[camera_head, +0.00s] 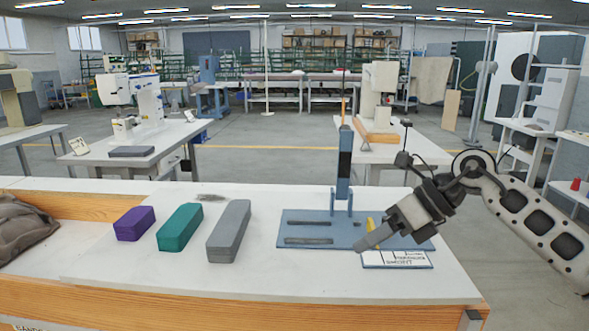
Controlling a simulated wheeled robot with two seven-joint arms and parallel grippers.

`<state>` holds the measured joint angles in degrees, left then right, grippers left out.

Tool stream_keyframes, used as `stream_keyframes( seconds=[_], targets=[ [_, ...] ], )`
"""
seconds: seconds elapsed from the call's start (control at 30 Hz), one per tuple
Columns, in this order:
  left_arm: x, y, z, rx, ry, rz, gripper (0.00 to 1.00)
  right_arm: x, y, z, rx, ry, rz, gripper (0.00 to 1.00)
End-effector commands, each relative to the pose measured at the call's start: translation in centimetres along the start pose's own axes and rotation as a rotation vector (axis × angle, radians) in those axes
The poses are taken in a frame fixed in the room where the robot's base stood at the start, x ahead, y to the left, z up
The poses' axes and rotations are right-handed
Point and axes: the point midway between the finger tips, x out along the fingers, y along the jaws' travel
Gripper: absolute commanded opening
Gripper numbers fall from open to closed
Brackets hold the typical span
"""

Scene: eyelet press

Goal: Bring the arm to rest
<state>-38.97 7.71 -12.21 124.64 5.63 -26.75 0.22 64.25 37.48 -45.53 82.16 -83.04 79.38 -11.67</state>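My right gripper (364,243) reaches in from the right on my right arm (520,210). It hangs over the front right part of the blue press base plate (330,243), near a white printed card (398,261). The fingertips point to the left and down; from this side I cannot tell whether they are parted, and I see nothing clearly held. The blue upright of the eyelet press (344,170) stands behind the gripper, apart from it. A small yellow part (371,225) shows beside the fingers. My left gripper is not in view.
A purple block (134,223), a teal block (180,227) and a grey block (229,231) lie on the left of the white table (290,284). A dark cloth bundle (22,228) is at the far left. The table's front strip is clear.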

Motion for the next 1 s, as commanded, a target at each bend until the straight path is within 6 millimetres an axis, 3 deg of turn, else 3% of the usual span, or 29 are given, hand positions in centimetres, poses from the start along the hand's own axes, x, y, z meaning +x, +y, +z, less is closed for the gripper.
stream_keyframes(
  seconds=[0.03, 0.13, 0.2, 0.3, 0.47, 0.57, 0.67, 0.77, 0.8, 0.9, 0.93, 1.0],
  targets=[
    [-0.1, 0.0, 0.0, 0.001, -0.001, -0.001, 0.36, 2.1, 1.5, -0.3, 0.030, -0.045, 0.086, 0.34],
    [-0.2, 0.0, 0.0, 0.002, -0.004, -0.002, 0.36, 5.5, 5.2, -0.2, 0.133, -0.184, 0.281, 0.34],
    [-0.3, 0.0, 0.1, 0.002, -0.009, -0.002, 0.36, 7.3, 7.9, -0.1, 0.257, -0.309, 0.439, 0.34],
    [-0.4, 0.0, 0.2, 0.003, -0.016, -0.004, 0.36, 8.3, 10.7, 0.1, 0.503, -0.498, 0.652, 0.34],
    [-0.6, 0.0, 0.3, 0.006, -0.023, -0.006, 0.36, 8.2, 10.5, -1.4, 1.015, -0.781, 0.899, 0.34],
    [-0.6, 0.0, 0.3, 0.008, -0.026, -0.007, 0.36, 8.3, 8.4, -4.4, 1.394, -0.934, 0.984, 0.34],
    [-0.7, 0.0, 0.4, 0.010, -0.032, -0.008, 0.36, 9.2, 6.0, -9.3, 1.802, -1.060, 1.010, 0.34],
    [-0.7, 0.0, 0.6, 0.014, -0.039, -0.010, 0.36, 10.7, 4.7, -15.8, 2.223, -1.151, 0.975, 0.34],
    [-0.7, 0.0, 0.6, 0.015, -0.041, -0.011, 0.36, 11.4, 4.6, -18.6, 2.382, -1.174, 0.945, 0.34],
    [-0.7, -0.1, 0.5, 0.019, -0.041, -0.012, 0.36, 12.8, 5.3, -24.4, 2.705, -1.202, 0.857, 0.34],
    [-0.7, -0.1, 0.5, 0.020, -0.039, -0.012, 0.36, 13.1, 5.6, -25.9, -2.780, 1.203, -0.829, 0.34],
    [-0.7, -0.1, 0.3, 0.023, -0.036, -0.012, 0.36, 13.7, 6.5, -28.5, -2.718, 1.116, -0.720, 0.34]
  ],
)
